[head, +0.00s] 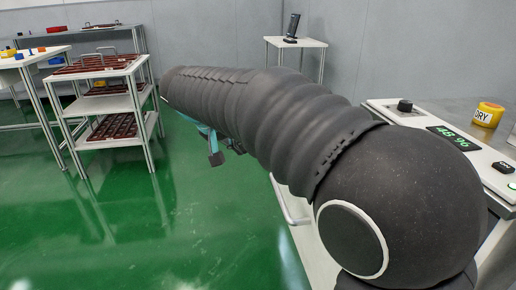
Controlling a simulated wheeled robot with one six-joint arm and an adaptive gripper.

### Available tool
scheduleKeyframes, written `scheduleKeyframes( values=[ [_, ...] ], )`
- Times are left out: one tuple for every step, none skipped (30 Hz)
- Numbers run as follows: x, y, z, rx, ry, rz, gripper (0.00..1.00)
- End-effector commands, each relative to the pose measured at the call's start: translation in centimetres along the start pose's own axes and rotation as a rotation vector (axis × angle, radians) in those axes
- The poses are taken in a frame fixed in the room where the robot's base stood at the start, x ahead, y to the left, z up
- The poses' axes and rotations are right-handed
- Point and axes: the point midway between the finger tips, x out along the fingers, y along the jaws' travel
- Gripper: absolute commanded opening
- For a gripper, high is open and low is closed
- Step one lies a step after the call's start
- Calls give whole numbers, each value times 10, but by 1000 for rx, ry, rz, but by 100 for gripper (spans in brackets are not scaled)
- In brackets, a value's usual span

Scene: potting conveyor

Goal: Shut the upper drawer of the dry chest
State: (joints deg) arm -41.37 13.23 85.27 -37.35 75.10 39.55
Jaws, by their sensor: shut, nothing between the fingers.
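The dry chest stands at the right, mostly behind my arm. Its light top panel (385,107) carries a dark knob and a green lit display (453,138). A pale bar handle (290,203) shows on its front, below my arm. I cannot tell which drawer it belongs to or how far any drawer stands out, as my arm hides much of the front. My gripper (226,152) shows partly below the far end of my arm, teal with dark fingertips. It is shut and empty, to the left of the handle and apart from it.
A yellow-topped container marked DRY (487,114) stands on the chest's top. A white cart (110,105) with dark trays stands at the left, beside a workbench (30,62). A small table (296,42) with a dark device stands at the back. The green floor (180,220) between is clear.

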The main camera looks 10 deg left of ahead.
Motion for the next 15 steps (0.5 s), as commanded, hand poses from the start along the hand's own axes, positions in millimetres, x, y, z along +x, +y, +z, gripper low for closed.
scheduleKeyframes(
  values=[
    [6, 0, 1, -1, -2, 2, 0],
    [10, 0, 1, -1, -3, 2, 0],
    [15, 0, 1, -2, -2, 1, 0],
    [20, -1, 1, -2, -2, 1, 0],
    [25, -1, 1, -2, -3, 2, 0],
    [33, -1, 1, -3, -3, 2, 0],
    [39, 0, 2, -3, -4, 2, 0],
    [45, 0, 2, -3, -4, 2, 0],
    [52, 0, 2, -3, -4, 1, 0],
    [58, 0, 2, -3, -4, 2, 0],
    [64, 0, 2, -2, -4, 1, 0],
    [71, 0, 2, -2, -5, 1, 0],
    [77, 0, 2, -2, -4, 1, 0],
    [82, 0, 1, -2, -5, 1, 0],
    [90, 0, 2, -2, -6, 2, 0]
  ],
)
